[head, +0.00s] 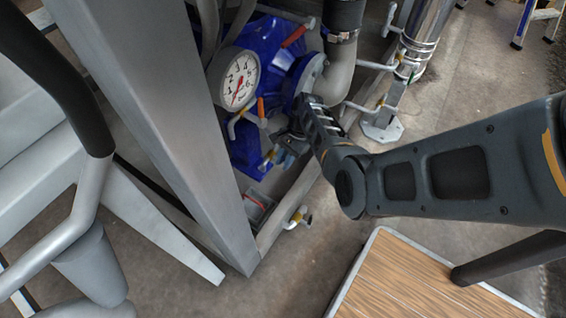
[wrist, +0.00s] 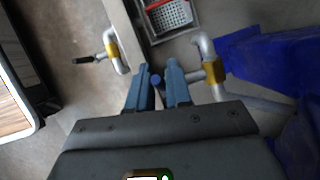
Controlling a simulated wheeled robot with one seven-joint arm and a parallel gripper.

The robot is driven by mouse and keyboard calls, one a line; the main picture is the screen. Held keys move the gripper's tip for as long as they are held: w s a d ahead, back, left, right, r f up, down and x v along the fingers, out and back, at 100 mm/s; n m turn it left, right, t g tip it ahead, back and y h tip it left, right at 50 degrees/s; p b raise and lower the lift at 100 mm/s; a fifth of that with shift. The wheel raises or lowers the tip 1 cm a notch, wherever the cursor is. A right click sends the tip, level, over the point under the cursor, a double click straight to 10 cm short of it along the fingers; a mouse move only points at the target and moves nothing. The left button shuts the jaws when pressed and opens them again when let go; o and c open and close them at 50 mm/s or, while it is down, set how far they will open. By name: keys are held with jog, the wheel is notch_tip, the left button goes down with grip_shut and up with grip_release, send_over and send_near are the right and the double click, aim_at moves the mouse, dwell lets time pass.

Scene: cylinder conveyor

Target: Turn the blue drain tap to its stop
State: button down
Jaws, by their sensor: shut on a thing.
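The blue drain tap (wrist: 156,80) shows in the wrist view as a small round blue end between my two fingers. My gripper (wrist: 157,76) is shut on it, with one blue-grey finger on each side. A brass-coloured valve body (wrist: 212,71) on a bent grey pipe sits just right of the fingers. In the head view my gripper (head: 284,152) is low beside the blue pump housing (head: 248,150). The tap cannot be made out clearly there, and its turned angle cannot be told.
A floor drain box with a grate (wrist: 171,17) and red edge lies beyond the fingers. Another pipe with a black-handled valve (wrist: 110,50) stands left. A pressure gauge (head: 239,79) and orange-handled valves are above my gripper. A slanted grey frame beam (head: 165,110) stands left. A wood-topped platform (head: 420,280) lies at lower right.

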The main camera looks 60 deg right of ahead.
jog(key=shift+d+y+b, duration=0.3)
jog(key=shift+y+b, duration=0.05)
jog(key=shift+y, duration=0.35)
jog(key=shift+r, duration=0.1)
jog(key=c, duration=1.2)
grip_release()
jog(key=shift+o, duration=0.2)
jog(key=shift+r, duration=0.1)
jog(key=p+v, duration=0.3)
jog(key=v, duration=0.4)
jog(key=shift+d+r, duration=0.2)
jog(key=shift+s, duration=0.1)
